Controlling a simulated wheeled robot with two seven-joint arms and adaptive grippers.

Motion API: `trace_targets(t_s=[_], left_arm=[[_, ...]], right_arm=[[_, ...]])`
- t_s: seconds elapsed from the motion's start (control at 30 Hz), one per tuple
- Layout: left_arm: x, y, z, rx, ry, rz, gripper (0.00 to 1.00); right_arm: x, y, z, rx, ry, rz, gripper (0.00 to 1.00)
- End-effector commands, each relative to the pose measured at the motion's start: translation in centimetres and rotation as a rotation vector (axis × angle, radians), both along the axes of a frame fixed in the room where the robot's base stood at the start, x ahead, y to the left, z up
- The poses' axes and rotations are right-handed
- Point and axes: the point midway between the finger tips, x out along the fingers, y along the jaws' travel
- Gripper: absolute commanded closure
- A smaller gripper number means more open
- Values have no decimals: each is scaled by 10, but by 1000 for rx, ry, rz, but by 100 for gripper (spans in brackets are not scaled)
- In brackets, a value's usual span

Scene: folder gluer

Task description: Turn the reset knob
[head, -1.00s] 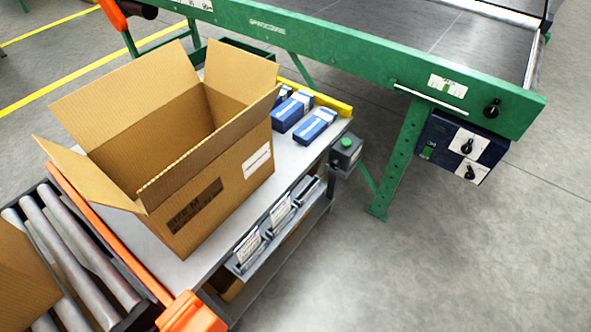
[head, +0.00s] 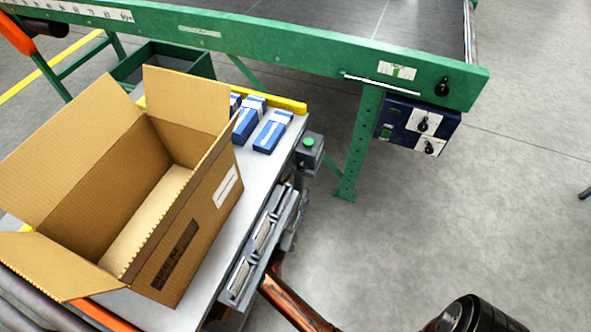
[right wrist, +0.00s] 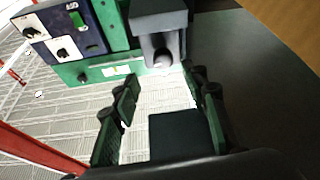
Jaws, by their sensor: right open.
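Several black knobs show in the head view, and I cannot read which is labelled reset. One knob (head: 443,87) is on the end of the green beam. Two more, an upper knob (head: 423,124) and a lower knob (head: 429,147), sit on white plates on the dark blue control box (head: 398,131). The box also shows at the upper left of the right wrist view (right wrist: 88,32). My right gripper (right wrist: 162,76) is open and empty, its fingers pointing towards a grey box (right wrist: 158,22) and the green beam. In the head view it is low by the table's edge, hard to make out. My left gripper is not in view.
A grey button box (head: 309,152) with a green button is fixed at the table's corner. An open carton (head: 205,235) and blue packs (head: 272,132) stand on the table. A green leg (head: 357,150) supports the beam.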

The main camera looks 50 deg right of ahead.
Motion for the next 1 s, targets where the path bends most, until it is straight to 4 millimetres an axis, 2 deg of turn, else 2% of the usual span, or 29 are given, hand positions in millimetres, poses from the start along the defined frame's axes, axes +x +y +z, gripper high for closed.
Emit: trace_targets(t_s=[0.2,0.5,0.83,1.0], left_arm=[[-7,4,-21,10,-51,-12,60],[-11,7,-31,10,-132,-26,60],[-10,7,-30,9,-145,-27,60],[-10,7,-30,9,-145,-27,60]], right_arm=[[16,-23,9,-5,-1,9,59],[30,-52,24,-6,0,9,59],[30,-56,28,-5,-1,9,59],[30,-56,28,-5,-1,9,70]])
